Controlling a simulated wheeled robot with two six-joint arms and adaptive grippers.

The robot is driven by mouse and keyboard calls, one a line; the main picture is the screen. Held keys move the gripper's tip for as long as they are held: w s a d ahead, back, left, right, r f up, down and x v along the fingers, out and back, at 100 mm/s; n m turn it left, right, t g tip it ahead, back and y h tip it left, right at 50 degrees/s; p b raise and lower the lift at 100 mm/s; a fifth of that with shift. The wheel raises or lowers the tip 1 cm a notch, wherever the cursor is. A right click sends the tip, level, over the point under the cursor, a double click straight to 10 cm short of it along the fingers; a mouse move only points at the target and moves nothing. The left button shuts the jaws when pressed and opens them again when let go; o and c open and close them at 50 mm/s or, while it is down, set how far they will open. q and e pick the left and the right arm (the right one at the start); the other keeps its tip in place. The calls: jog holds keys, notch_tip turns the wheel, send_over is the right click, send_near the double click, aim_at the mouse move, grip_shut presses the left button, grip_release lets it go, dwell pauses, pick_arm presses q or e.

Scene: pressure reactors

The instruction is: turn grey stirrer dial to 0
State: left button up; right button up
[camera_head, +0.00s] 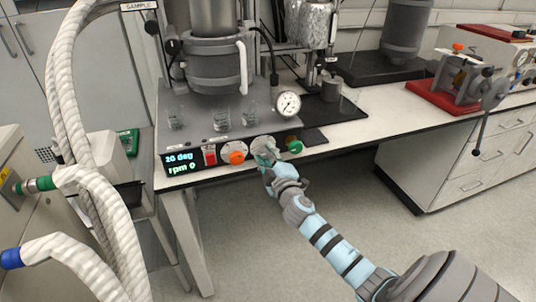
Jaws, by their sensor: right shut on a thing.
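The reactor's front panel has a display (180,163) reading "20 deg" and "rpm 0". Right of it are a red switch (210,157) and an orange knob (236,157) on a white round scale. My right gripper (266,152) is at the panel between the orange knob and a green knob (294,146). It is shut on the grey stirrer dial, which my fingers mostly hide, so its pointer cannot be read. My right arm reaches in from the lower right. My left gripper is not in view.
Glass beakers (221,119) and a pressure gauge (288,104) are above the panel, by the reactor vessel (215,68). Thick white hoses (72,110) run down the left. A red-based device (448,97) stands on the right bench. Floor right of the bench is clear.

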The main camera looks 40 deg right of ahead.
jog(key=o, duration=1.1)
jog(key=shift+o, duration=0.2)
jog(key=shift+s, duration=0.15)
jog(key=v, duration=0.8)
